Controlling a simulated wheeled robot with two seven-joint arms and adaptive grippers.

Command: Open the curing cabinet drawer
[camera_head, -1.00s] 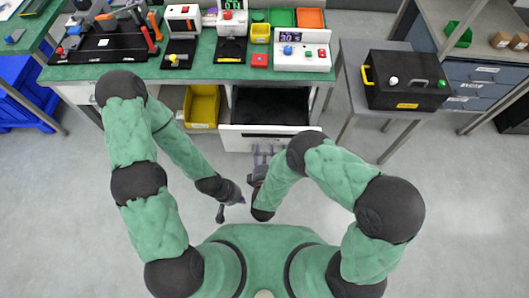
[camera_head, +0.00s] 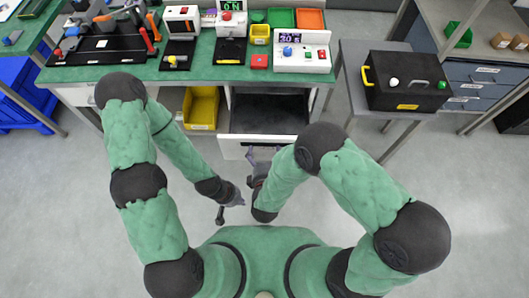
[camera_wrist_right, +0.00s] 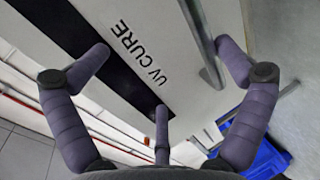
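The curing cabinet drawer (camera_head: 230,146) stands pulled out under the bench; its white front faces me and its dark interior shows. In the right wrist view the white front (camera_wrist_right: 150,30) reads "UV CURE" and carries a metal bar handle (camera_wrist_right: 205,50). My right gripper (camera_head: 254,162) is at the drawer front. Its fingers (camera_wrist_right: 162,47) are spread wide in the wrist view, with one fingertip right beside the handle; I cannot tell whether they touch. My left gripper (camera_head: 233,203) hangs low, apart from the drawer; its fingers are too small to judge.
A yellow bin (camera_head: 202,106) stands left of the drawer under the green bench (camera_head: 200,70). A side table with a black case (camera_head: 405,82) is to the right. Blue crates (camera_head: 25,95) are at the left. The floor before the drawer is clear beside my arms.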

